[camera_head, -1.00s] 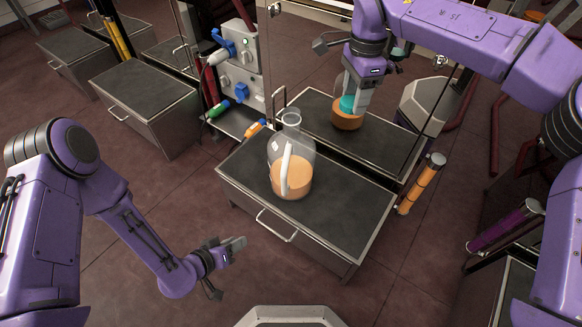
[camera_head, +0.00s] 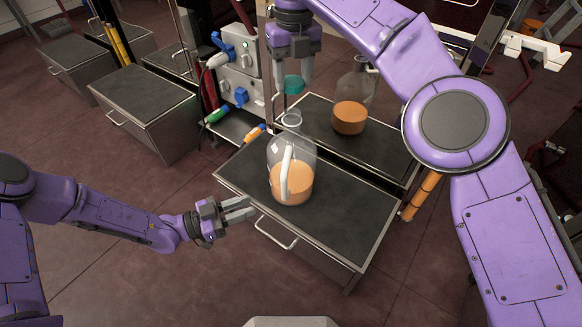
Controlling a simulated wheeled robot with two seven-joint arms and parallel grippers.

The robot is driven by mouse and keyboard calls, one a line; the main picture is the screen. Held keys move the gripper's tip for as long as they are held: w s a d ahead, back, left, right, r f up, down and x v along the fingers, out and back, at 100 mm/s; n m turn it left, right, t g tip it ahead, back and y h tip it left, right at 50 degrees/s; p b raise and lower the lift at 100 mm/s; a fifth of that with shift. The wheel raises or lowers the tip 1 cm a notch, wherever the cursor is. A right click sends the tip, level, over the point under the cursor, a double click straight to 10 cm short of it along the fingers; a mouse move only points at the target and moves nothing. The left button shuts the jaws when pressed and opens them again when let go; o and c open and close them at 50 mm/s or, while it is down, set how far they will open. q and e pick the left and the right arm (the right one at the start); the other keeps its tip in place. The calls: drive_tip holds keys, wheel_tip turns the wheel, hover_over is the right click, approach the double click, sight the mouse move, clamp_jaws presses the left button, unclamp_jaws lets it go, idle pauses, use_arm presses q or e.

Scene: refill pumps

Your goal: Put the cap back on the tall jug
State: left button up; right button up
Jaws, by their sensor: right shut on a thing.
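The clear tall jug (camera_head: 302,158) stands upright on the dark-topped cabinet, part full of orange liquid, with its white handle (camera_head: 285,175) towards me. Its narrow neck (camera_head: 292,119) is open at the top. My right gripper (camera_head: 293,82) is shut on a teal cap (camera_head: 294,87) and holds it upright in the picture just above the neck, with a visible gap between them. My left gripper (camera_head: 252,207) is open and empty, beside the cabinet's front left edge and left of the jug, not touching it.
The cabinet (camera_head: 340,235) has bare top around the jug. A similar jug shape (camera_head: 350,118) shows behind; I cannot tell whether it is a reflection. A valve panel (camera_head: 236,85) stands behind left. Another cabinet (camera_head: 140,100) is further left.

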sight(284, 193)
use_arm(q)
drive_tip(key=x, duration=1.1)
drive_tip(key=shift+d, duration=0.35)
clamp_jaws()
use_arm(e)
drive_tip(key=shift+w+f, duration=0.1)
drive_tip(key=shift+f, duration=2.4)
